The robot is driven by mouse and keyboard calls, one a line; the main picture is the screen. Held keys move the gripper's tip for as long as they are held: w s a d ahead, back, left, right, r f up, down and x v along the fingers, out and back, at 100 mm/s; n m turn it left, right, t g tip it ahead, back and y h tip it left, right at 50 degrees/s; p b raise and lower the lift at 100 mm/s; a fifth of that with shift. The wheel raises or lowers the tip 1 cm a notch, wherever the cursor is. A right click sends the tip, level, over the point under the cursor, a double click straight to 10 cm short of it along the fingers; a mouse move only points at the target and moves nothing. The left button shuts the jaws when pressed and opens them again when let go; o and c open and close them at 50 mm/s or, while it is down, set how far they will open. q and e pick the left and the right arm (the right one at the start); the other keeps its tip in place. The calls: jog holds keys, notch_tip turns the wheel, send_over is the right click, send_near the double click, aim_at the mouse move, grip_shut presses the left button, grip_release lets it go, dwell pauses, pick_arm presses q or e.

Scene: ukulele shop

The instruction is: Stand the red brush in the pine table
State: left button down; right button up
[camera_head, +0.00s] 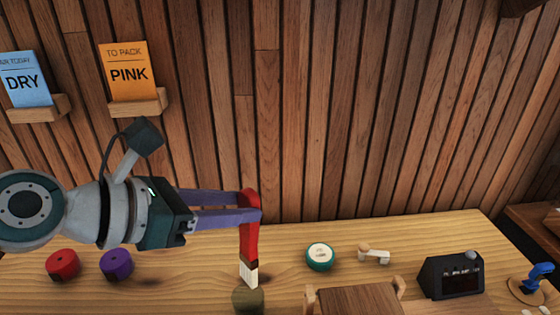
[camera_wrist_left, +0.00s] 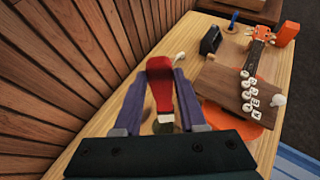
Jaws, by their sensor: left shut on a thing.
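My left gripper (camera_head: 253,207) is shut on the upper end of the red brush (camera_head: 250,238) and holds it above the pine table (camera_head: 200,262). The brush hangs nearly upright with its pale bristles down. Just below the bristles in the picture is a small olive-brown round thing (camera_head: 248,300), cut by the lower edge; I cannot tell whether they touch. In the left wrist view the red handle (camera_wrist_left: 160,85) shows between the two purple fingers. My right gripper is not in view.
Red (camera_head: 63,264) and purple (camera_head: 116,264) round pieces lie at left on the table. A green-and-white round item (camera_head: 320,256), a wooden board (camera_head: 358,300) and a black box (camera_head: 452,275) stand to the right. The plank wall (camera_head: 350,120) is close behind. A ukulele neck (camera_wrist_left: 254,55) shows in the wrist view.

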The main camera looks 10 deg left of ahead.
pick_arm(q)
jog(key=shift+a+r+n+t+y+p, duration=0.35)
jog(key=shift+a+n+t+y, duration=0.25)
jog(key=shift+n+t, duration=0.25)
notch_tip(320, 180, down, 13)
jog(key=b, duration=1.2)
jog(key=shift+a, duration=0.2)
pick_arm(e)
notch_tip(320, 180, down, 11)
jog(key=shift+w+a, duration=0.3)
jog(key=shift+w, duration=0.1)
pick_arm(q)
jog(key=shift+c, duration=1.9)
grip_release()
jog(key=p+v, duration=0.1)
jog(key=v, duration=0.9)
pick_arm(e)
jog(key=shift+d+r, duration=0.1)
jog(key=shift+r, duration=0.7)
